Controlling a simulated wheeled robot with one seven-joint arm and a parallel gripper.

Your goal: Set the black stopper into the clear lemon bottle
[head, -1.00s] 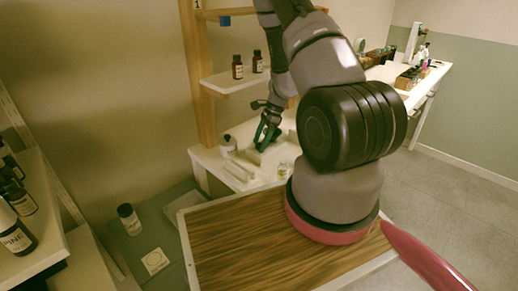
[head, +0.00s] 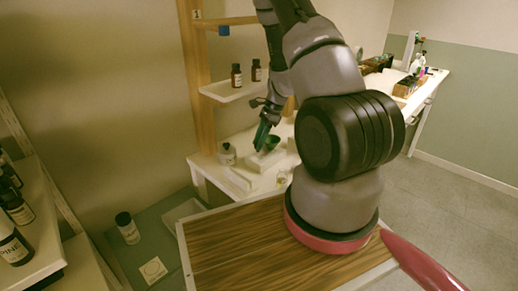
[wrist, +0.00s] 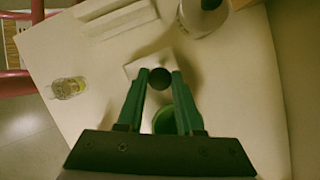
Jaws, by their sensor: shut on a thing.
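My gripper (wrist: 159,80) is shut on the round black stopper (wrist: 160,78), held between its green fingertips above a small white block (wrist: 137,66). I cannot tell whether the stopper still touches the block. The gripper also shows over the white table in the head view (head: 261,140), where the stopper cannot be made out. A clear bottle with yellowish content (wrist: 68,88), likely the lemon one, stands to the left of the gripper in the wrist view. In the head view it is a small shape (head: 282,180) near the table's front edge. Its label is unreadable.
A white bottle with a dark cap (head: 227,155) stands at the table's left. A long white rack (wrist: 118,19) lies nearby. Two brown bottles (head: 236,76) stand on a shelf above. Bare tabletop (wrist: 240,90) is free.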

